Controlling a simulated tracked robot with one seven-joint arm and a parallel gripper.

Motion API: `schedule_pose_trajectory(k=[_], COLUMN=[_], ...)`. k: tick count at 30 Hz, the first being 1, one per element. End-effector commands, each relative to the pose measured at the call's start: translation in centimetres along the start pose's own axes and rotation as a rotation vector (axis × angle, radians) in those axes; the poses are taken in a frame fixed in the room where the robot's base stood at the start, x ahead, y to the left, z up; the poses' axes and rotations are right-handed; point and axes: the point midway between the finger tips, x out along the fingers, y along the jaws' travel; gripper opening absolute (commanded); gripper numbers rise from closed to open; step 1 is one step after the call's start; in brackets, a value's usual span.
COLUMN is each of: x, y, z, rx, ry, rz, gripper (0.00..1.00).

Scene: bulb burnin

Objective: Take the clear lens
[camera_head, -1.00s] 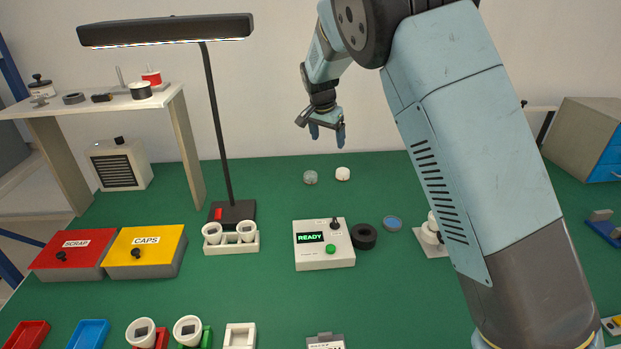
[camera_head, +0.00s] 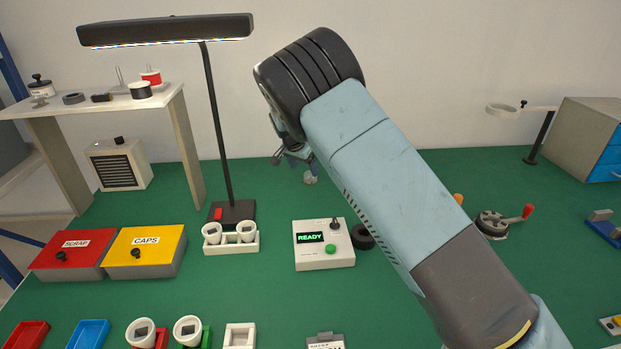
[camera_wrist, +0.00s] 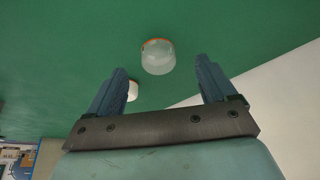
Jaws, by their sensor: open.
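The clear lens (camera_wrist: 158,58) is a small translucent dome with an orange rim, lying on the green bench top. In the head view the clear lens (camera_head: 310,178) shows just below my gripper (camera_head: 296,158), partly covered by it. My gripper (camera_wrist: 160,85) is open and empty in the wrist view, and the lens lies ahead of the gap between its fingers, apart from both. A white lens (camera_wrist: 132,90) shows beside the left finger, partly hidden by it; in the head view my arm hides it.
A tester box reading READY (camera_head: 323,245) stands in front of the lens area, with a black ring (camera_head: 361,237) beside it. A lamp base (camera_head: 232,213) stands to the left. The green bench (camera_head: 265,185) around the lens is mostly clear.

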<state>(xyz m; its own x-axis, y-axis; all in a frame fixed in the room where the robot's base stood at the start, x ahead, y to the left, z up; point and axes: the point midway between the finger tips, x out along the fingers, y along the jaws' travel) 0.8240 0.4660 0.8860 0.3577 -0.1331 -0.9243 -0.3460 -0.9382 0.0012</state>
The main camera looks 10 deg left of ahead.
Motion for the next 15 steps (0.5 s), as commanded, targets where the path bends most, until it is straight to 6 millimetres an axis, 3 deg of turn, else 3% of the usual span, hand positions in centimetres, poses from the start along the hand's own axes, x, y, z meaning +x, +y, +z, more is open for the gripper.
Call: schedule_pose_trajectory(k=[8, 15], x=[1.3, 4.1], y=[0.1, 0.5], z=[-0.2, -1.1], rx=[0.0, 0.001], ry=[0.0, 0.0], rz=[0.0, 0.001], gripper=[0.84, 0.84])
